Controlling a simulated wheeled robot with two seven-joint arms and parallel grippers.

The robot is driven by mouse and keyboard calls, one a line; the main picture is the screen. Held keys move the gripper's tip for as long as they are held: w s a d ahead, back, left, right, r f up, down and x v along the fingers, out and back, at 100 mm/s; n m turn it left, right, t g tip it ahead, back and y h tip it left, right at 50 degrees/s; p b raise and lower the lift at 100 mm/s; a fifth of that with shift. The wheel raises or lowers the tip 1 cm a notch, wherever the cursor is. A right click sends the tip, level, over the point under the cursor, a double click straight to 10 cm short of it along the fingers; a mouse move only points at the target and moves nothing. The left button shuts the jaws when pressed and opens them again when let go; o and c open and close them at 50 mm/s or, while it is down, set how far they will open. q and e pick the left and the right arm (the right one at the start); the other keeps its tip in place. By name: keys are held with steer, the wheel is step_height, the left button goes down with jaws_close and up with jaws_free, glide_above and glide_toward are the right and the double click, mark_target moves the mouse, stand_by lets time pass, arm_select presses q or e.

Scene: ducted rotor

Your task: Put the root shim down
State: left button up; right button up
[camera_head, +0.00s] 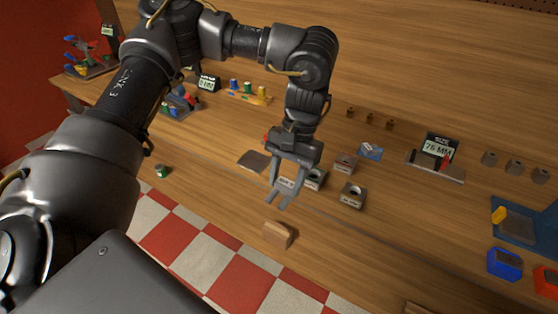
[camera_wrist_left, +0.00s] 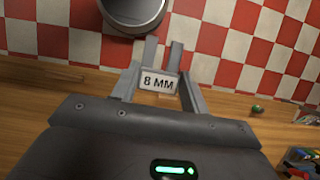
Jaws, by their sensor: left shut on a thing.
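My left gripper (camera_head: 277,200) hangs over the wooden bench, pointing down and toward the front edge. It is shut on a small grey block, which I take to be the root shim (camera_wrist_left: 159,82). In the left wrist view its pale face reads "8 MM" and it sits between the fingers, behind the fingertips. My right gripper is not in view.
Grey blocks with holes (camera_head: 352,195) stand right of the gripper. A flat dark plate (camera_head: 253,161) lies to its left, and a wooden block (camera_head: 277,234) near the front edge. A "76 MM" display (camera_head: 437,147) stands behind right. Bare bench lies left of the wooden block.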

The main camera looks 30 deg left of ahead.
arm_select(q)
steer(key=a+m, duration=0.1)
steer(key=f+m+y+b, duration=0.1)
steer(key=m, duration=0.1)
steer(key=shift+w+a, duration=0.4)
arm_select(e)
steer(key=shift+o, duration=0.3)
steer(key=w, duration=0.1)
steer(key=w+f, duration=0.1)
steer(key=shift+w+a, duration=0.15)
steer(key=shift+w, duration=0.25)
arm_select(q)
steer(key=w+a+f+m+t+b, duration=0.1)
steer(key=w+a+m+t+b, duration=0.1)
steer(key=m, duration=0.9)
steer(key=w+a+m+t+b, duration=0.2)
steer(key=a+m+t+b, duration=0.1)
steer(key=m, duration=0.8)
steer(key=w+a+f+m+t+h+b, duration=0.1)
steer(key=w+a+m+t+b, duration=0.1)
steer(key=a+m, duration=0.4)
steer(key=m+t+b, duration=0.1)
steer(key=m+t, duration=0.1)
steer(key=m, duration=0.2)
steer(key=shift+a+f+m, duration=0.3)
steer(key=shift+f+m, duration=0.05)
steer(key=shift+m, duration=0.05)
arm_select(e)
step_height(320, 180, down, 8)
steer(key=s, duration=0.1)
